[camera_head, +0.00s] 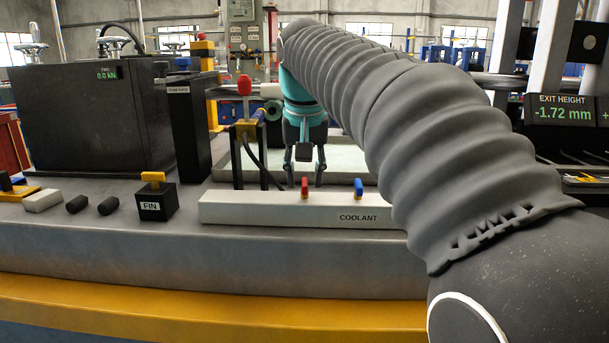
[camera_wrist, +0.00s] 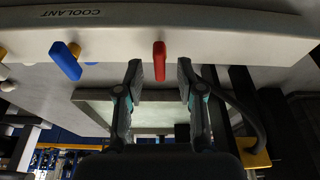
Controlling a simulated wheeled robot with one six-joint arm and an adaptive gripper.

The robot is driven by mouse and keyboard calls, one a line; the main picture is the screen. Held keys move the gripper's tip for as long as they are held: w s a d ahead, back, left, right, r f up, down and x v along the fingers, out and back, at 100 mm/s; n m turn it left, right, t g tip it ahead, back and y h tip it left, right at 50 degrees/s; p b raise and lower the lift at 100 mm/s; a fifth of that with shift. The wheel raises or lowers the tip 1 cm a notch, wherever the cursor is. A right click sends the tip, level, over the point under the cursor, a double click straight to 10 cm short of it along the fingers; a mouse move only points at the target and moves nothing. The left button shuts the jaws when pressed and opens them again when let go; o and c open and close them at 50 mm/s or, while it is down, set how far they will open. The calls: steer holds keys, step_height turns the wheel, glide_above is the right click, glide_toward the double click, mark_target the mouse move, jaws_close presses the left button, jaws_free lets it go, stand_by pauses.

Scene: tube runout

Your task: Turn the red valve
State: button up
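The red valve (camera_head: 305,186) is a small upright lever on the white COOLANT manifold (camera_head: 260,210). In the wrist view the red valve (camera_wrist: 159,62) lies between my two fingertips, with a gap on each side. My gripper (camera_head: 304,173) is teal and dark, points down and is open and empty. Its fingers straddle the lever in the head view, and it also shows open in the wrist view (camera_wrist: 160,78). I cannot tell exactly how far the tips are from the lever in depth. The manifold also shows in the wrist view (camera_wrist: 110,38).
A blue valve (camera_head: 358,187) stands right of the red one, close to it. A black FIN box (camera_head: 156,204) with a yellow lever stands left. A red knob (camera_head: 244,85) on a post and a black cable stand behind left. A display (camera_head: 563,109) reads -1.72 mm.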

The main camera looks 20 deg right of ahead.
steer(key=shift+r, duration=2.8)
steer(key=shift+r, duration=0.1)
steer(key=shift+d+v, duration=0.25)
steer(key=shift+v, duration=3.3)
steer(key=s+f+n, duration=0.1)
steer(key=s+f, duration=0.6)
steer(key=f, duration=0.4)
steer(key=s+f+n+t, duration=0.1)
steer(key=s+f, duration=0.5)
steer(key=f, duration=0.6)
steer(key=s+f+t, duration=0.1)
steer(key=s+f, duration=0.6)
steer(key=f, duration=0.4)
steer(key=shift+s+f+n+y, duration=0.3)
steer(key=shift+f+n+y, duration=0.05)
steer(key=shift+n+y, duration=0.05)
steer(key=shift+d, duration=0.1)
